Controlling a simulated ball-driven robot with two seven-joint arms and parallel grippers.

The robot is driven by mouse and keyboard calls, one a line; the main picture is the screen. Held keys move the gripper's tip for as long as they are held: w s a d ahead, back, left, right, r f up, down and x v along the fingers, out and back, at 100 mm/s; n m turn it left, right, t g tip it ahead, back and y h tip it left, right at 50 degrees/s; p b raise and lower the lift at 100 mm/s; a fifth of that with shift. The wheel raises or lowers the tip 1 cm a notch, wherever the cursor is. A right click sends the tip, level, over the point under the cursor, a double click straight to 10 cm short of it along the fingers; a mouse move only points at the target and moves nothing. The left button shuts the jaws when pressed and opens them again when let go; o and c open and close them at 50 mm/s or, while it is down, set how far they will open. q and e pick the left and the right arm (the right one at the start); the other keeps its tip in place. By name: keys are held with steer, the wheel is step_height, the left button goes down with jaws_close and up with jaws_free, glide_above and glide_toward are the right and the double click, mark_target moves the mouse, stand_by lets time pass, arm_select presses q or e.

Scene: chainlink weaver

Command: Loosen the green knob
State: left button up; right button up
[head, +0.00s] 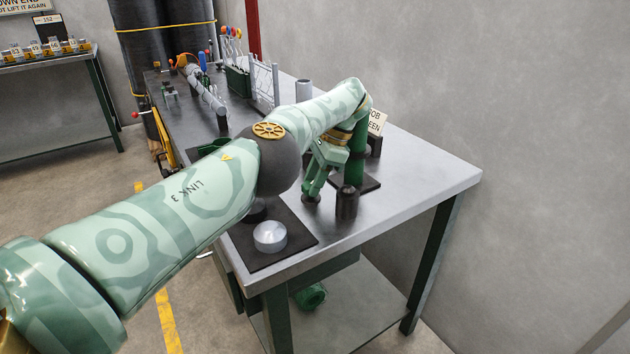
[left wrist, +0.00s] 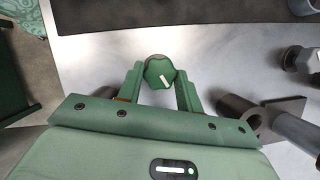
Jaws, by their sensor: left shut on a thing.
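The green knob (left wrist: 158,71), a faceted cap with a white mark on it, sits between the two fingers of my left gripper (left wrist: 160,84) in the left wrist view. The left gripper is shut on it, with one finger at each side. In the head view my left gripper (head: 311,188) points down at the bench top, near its right part. There the knob is mostly hidden behind the fingers. My right gripper is in neither view.
On the bench (head: 420,178), a dark cylinder (head: 347,203) stands close right of the gripper. A partly hidden sign (head: 377,122) stands behind. The bench's right end is clear.

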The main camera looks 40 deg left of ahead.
arm_select(q)
steer(key=o, duration=1)
steer(key=shift+r, duration=0.15)
step_height(320, 180, up, 2)
steer(key=shift+w+r, duration=0.1)
steer(key=shift+r, duration=0.15)
steer(key=s+d+r+p, duration=0.2)
steer(key=s+r+p, duration=0.1)
steer(key=p, duration=0.5)
steer(key=s+d+r+p, duration=0.2)
steer(key=s+p, duration=0.3)
steer(key=p, duration=0.4)
steer(key=s+d+r+p, duration=0.3)
steer(key=s+r+p, duration=0.1)
steer(key=p, duration=0.4)
steer(key=shift+s+d+r, duration=0.1)
steer(key=shift+r, duration=0.45)
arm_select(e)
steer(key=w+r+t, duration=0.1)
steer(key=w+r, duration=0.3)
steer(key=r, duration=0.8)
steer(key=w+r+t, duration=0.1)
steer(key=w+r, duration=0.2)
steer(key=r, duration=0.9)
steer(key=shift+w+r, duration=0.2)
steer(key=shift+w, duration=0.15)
